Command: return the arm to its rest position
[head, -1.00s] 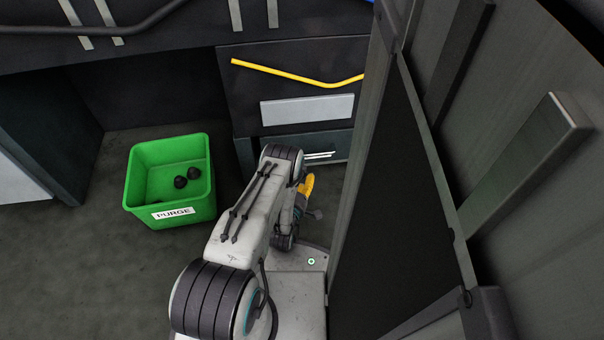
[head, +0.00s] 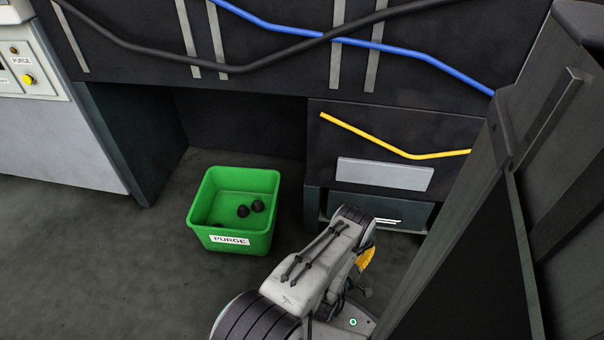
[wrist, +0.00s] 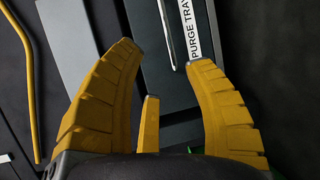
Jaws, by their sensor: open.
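My gripper shows in the wrist view (wrist: 165,55) with its yellow fingers spread apart and nothing between them. In the head view my arm is folded at the bottom centre, and only a bit of a yellow finger (head: 366,257) shows beside it; the rest of the gripper is hidden behind the arm. Beyond the fingers in the wrist view is a dark drawer front with a label reading PURGE TRAY (wrist: 190,28).
A green PURGE bin (head: 206,228) with a few dark lumps (head: 257,206) stands on the floor left of my arm. A dark cabinet with a drawer (head: 400,212) is ahead. A tall grey panel (head: 470,210) stands close on the right. Floor at the left is clear.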

